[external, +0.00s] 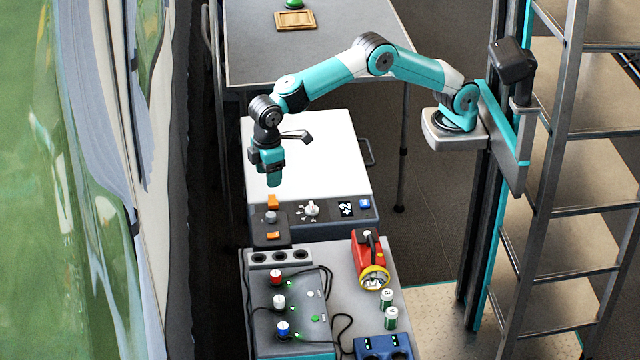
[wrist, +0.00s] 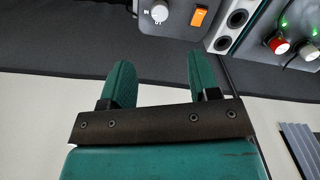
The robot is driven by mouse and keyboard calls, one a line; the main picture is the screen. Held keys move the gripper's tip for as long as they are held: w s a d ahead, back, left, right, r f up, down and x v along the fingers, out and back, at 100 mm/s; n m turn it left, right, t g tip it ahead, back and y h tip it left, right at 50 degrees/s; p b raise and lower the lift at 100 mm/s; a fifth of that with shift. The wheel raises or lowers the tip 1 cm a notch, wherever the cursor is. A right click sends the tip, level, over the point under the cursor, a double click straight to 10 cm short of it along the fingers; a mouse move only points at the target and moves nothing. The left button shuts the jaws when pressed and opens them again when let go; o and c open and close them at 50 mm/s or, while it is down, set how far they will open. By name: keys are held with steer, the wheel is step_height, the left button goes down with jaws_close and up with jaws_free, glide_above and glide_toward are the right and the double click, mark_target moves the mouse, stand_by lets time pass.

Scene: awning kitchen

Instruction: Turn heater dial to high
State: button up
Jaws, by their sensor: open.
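A white dial (external: 311,208) with marks around it sits on the dark front panel of a white-topped appliance. A smaller dark box (external: 258,241) beside it carries a grey knob (external: 271,217) between two orange switches. This knob (wrist: 160,12) shows at the top of the wrist view. I cannot tell from lettering which control is the heater dial. My gripper (external: 274,184) is open and empty, pointing down above the left part of the white top, behind both controls. In the wrist view, the green fingers (wrist: 158,75) are apart, touching nothing.
In front stands a grey bench with a socket strip (external: 280,257), a box with red, white and blue knobs (external: 270,310), a red lantern (external: 370,262) and green-white cylinders. A wall of fabric is at left, a grey table (external: 310,60) behind.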

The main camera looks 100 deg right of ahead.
steer(key=shift+r, duration=2.35)
steer(key=s+d+r+n+y, duration=0.1)
steer(key=s+d+r, duration=0.2)
steer(key=s, duration=0.5)
steer(key=s+d+r+n+y, duration=0.1)
steer(key=s+d+r, duration=0.2)
steer(key=s, duration=0.4)
steer(key=s+d+f+y, duration=0.1)
steer(key=s, duration=1)
steer(key=s+d+f+n+y, duration=0.1)
steer(key=s+d+f, duration=0.1)
steer(key=s, duration=0.9)
steer(key=shift+s+f, duration=0.25)
steer(key=shift+s, duration=0.05)
steer(key=shift+f, duration=0.1)
step_height(320, 180, down, 24)
steer(key=b, duration=2.4)
steer(key=shift+f, duration=0.15)
